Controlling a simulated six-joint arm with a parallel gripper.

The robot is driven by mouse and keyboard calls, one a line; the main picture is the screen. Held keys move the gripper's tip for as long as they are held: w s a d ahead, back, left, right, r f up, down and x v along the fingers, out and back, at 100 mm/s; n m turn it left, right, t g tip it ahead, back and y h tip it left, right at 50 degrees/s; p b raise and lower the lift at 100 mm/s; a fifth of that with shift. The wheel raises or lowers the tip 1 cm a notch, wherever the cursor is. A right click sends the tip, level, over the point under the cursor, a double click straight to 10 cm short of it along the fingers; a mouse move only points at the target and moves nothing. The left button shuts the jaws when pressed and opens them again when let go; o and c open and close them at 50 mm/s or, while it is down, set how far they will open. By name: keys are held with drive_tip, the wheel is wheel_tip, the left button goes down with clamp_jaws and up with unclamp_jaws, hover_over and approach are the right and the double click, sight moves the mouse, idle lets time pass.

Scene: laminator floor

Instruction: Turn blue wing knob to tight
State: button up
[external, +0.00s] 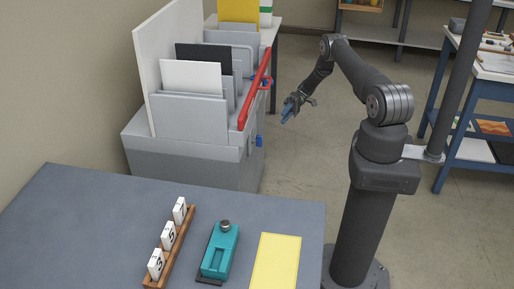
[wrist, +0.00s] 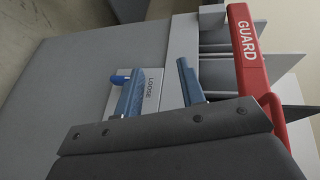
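The blue wing knob (external: 259,141) is on the side of the grey laminator (external: 190,140), below the red guard bar. In the wrist view the bright blue knob (wrist: 119,80) shows at the outer side of the left finger, which hides part of it. A label reading LOOSE (wrist: 152,86) is beside it; no other knob label is readable. My gripper (external: 290,108) is up and to the right of the knob in the external view, apart from it. In the wrist view my gripper (wrist: 160,76) has its two blue fingers spread, with nothing held between them.
The red bar marked GUARD (wrist: 246,45) runs along the laminator's edge, close to my gripper. Upright panels (external: 190,77) stand in slots behind it. A grey table (external: 80,215) in front holds a teal device (external: 220,252), a yellow sheet (external: 275,262) and numbered blocks (external: 168,235).

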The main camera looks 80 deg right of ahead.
drive_tip(key=w+a+r+n+h, duration=0.1)
drive_tip(key=w+a+r+h, duration=0.15)
drive_tip(key=w+h, duration=0.35)
drive_tip(key=n+g+h, duration=0.1)
drive_tip(key=n+h, duration=0.2)
drive_tip(key=h, duration=0.5)
approach(260, 146)
drive_tip(key=w+f, duration=0.4)
drive_tip(key=f, duration=0.1)
drive_tip(key=shift+w+d, duration=0.3)
drive_tip(key=shift+d, duration=0.1)
clamp_jaws()
